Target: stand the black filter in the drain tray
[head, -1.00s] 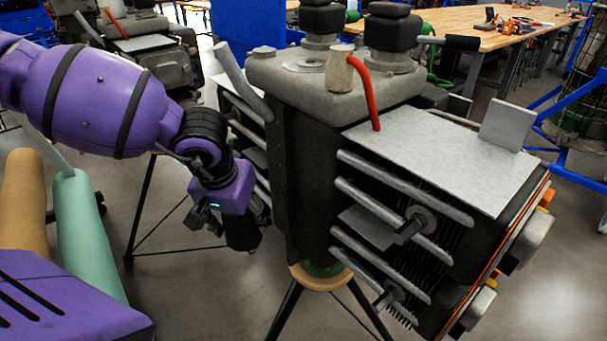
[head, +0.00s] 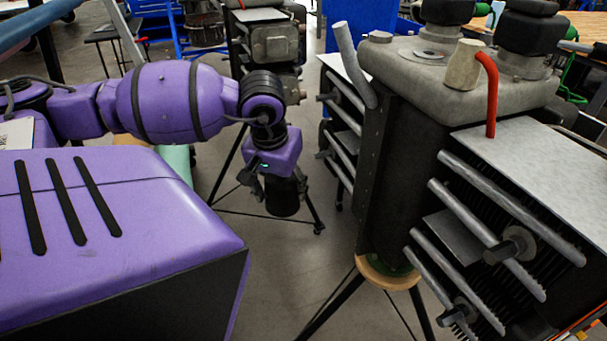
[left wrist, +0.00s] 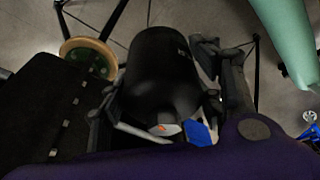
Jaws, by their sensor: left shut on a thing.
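The black filter (head: 284,198) is a dark cylinder hanging upright below my left gripper (head: 270,182), in the open space left of the near turbine stand. The left wrist view also shows the filter (left wrist: 158,62), with a finger of my left gripper (left wrist: 160,95) on each side of it. The gripper is shut on it. The filter is clear of the floor and apart from the stand. I cannot make out a drain tray in either view. My right gripper is not in view.
The near turbine stand (head: 385,150) has a grey top, a red bent pipe (head: 488,90) and protruding rails on its right. Another machine (head: 275,55) stands behind. A mint-green cylinder (left wrist: 285,40) shows in the left wrist view. Grey floor (head: 270,255) is open below the filter.

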